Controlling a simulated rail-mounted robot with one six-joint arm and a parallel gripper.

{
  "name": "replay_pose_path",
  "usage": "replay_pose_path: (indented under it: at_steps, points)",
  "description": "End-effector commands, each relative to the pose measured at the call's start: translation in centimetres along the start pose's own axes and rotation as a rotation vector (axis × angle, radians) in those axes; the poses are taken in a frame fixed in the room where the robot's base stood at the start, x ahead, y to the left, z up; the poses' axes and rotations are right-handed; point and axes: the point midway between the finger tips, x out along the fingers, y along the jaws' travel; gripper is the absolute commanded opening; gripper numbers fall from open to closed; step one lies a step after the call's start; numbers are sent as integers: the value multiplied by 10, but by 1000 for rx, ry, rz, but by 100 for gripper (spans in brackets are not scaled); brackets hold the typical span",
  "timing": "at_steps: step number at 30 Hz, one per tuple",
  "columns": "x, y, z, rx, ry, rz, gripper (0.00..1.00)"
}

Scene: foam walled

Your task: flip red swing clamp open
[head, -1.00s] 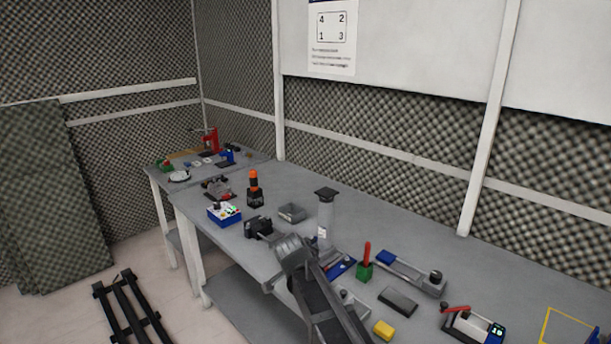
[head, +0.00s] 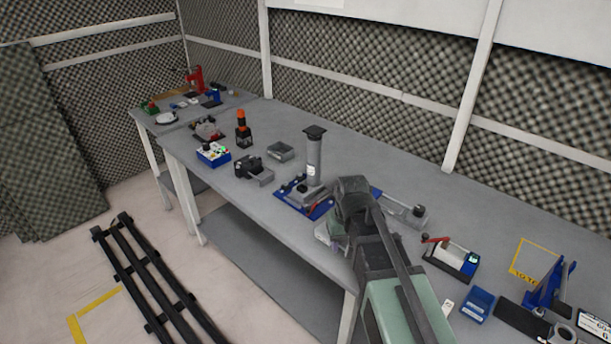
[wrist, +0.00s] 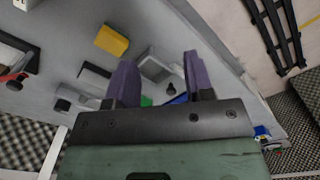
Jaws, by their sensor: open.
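A red lever (head: 436,240), probably the red swing clamp, lies across the left end of a small grey-and-black fixture (head: 455,258) with a lit display in the head view. In the wrist view a red part (wrist: 13,76) shows at the left edge, beside a pale fixture body. My gripper (wrist: 160,82) shows its two purple fingers in the wrist view, apart with nothing held between them. It is above the bench and well to the side of the red part.
A grey post (head: 313,160) stands on a blue base left of my arm. A blue stand (head: 548,285) is at the right. Bare bench lies behind the fixture.

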Motion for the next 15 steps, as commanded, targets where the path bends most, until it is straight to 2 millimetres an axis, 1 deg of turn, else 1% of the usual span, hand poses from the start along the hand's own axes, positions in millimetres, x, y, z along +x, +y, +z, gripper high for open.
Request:
replay_pose_path:
  at_steps: [1, 2, 3, 4, 6, 7, 8, 9, 11, 15]
  points:
    - [-19, -14, -73, -67, 1, 0, 48]
    - [-23, -23, -106, -116, 1, 0, 48]
    - [-27, -35, -147, -188, 1, 0, 48]
    - [-30, -43, -175, -240, 1, 0, 48]
    - [-31, -56, -225, -354, 0, 0, 48]
    - [-29, -58, -239, -396, 0, 0, 48]
    - [-28, -58, -249, -434, 0, 0, 48]
    - [-27, -58, -251, -481, 0, 0, 48]
    - [-27, -57, -243, -524, 1, 0, 48]
    - [-24, -57, -242, -533, 1, 0, 48]
